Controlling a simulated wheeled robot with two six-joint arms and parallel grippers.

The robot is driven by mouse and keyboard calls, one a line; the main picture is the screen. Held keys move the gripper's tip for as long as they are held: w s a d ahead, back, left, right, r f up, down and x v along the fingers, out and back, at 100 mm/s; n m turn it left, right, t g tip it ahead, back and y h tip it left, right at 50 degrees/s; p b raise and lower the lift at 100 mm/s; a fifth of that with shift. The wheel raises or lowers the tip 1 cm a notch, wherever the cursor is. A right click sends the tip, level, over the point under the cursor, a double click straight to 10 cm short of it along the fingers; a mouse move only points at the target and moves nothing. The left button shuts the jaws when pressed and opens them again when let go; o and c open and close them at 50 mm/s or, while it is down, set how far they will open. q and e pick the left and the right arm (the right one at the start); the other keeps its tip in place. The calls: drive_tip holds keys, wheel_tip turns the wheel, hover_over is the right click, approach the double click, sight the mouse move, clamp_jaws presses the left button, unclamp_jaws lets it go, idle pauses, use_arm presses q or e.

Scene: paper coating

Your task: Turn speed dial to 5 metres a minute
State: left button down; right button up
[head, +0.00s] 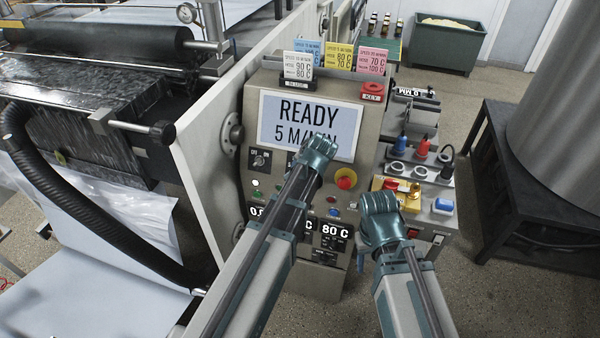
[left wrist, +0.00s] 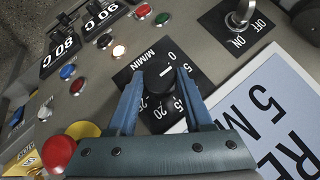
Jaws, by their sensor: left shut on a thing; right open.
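The speed dial (left wrist: 158,84) is a black round knob with a white pointer line, on a black plate marked M/MIN. In the left wrist view, my left gripper (left wrist: 161,90) has one blue finger on each side of the knob and is shut on it. In the head view, my left gripper (head: 316,148) is over the panel and hides the dial. The display (head: 285,112) reads READY with 5 M/MIN under it; the gripper partly covers the lower line. My right gripper (head: 380,208) is open in front of the panel's right side; its fingertips are hard to see.
A red emergency button (head: 346,179) sits on the panel right of my left gripper. An ON/OFF key switch (left wrist: 240,18) is near the dial. Coloured cards (head: 338,58) stand on top.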

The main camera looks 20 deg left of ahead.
use_arm(q)
drive_tip(key=shift+s+f+m+y+b, duration=0.1)
drive_tip(key=shift+f+m+y+b, duration=0.05)
drive_tip(key=shift+m+y+b, duration=0.35)
idle(0.3)
drive_tip(key=shift+c, duration=1.5)
unclamp_jaws()
drive_tip(key=p+v, duration=1)
drive_tip(key=v, duration=0.4)
drive_tip(key=shift+f+p, duration=0.15)
drive_tip(key=shift+p, duration=0.2)
drive_tip(key=shift+s+d, duration=0.1)
